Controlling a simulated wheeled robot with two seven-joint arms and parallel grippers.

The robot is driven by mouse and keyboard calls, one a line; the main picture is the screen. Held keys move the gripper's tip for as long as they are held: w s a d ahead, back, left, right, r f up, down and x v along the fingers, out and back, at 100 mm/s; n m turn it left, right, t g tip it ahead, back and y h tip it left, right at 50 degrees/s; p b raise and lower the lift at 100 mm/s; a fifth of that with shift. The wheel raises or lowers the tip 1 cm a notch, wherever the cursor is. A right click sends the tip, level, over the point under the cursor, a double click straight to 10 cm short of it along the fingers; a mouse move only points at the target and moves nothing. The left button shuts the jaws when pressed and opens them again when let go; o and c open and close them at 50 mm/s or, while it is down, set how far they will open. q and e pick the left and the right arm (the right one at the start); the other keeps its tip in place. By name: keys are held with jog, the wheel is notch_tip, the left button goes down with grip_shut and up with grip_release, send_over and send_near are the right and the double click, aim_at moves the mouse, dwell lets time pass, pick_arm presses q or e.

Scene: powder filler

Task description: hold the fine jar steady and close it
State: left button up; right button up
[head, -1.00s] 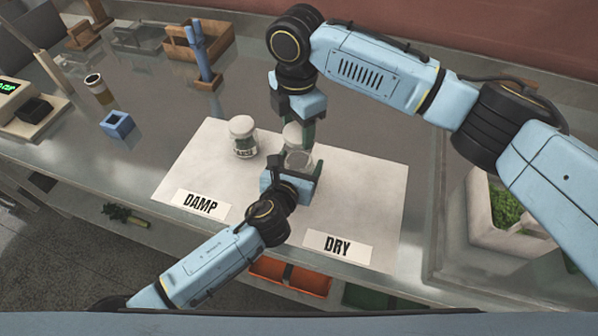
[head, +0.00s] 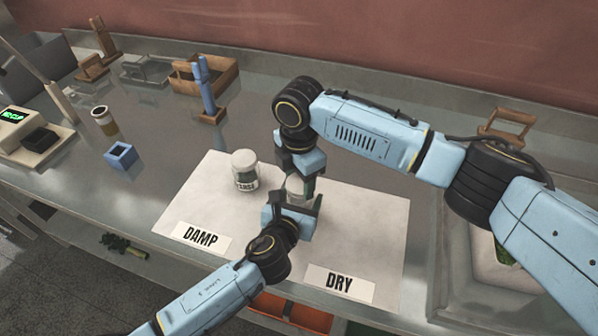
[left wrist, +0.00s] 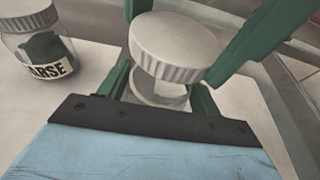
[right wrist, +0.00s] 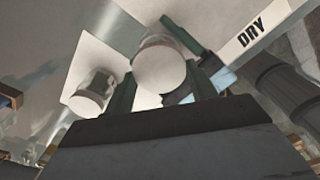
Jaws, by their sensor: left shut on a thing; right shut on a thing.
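The fine jar, a small clear glass jar, shows its open rim in the left wrist view (left wrist: 160,94). My left gripper (head: 293,212) is shut around it on the white mat, between the DAMP and DRY labels. My right gripper (head: 301,184) comes down from above, shut on a white ribbed lid (left wrist: 178,45). In the left wrist view the lid hangs over the jar's mouth with a gap below it. The lid's top fills the middle of the right wrist view (right wrist: 160,72). In the head view my grippers hide most of the jar and lid.
A closed, white-lidded coarse jar (head: 245,171) stands left on the mat (head: 350,217). The mat's right side is clear.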

dwell(0.4)
jog(key=shift+f, duration=0.85)
jog(key=shift+f, duration=0.55)
pick_arm(q)
grip_shut()
pick_arm(e)
jog(key=m, duration=0.3)
jog(key=shift+a, duration=0.1)
jog(key=m, duration=0.8)
jog(key=shift+w+m, duration=0.15)
jog(key=shift+m, duration=0.25)
jog(key=m, duration=0.4)
jog(key=shift+w+m, duration=0.1)
jog(key=shift+m, duration=0.2)
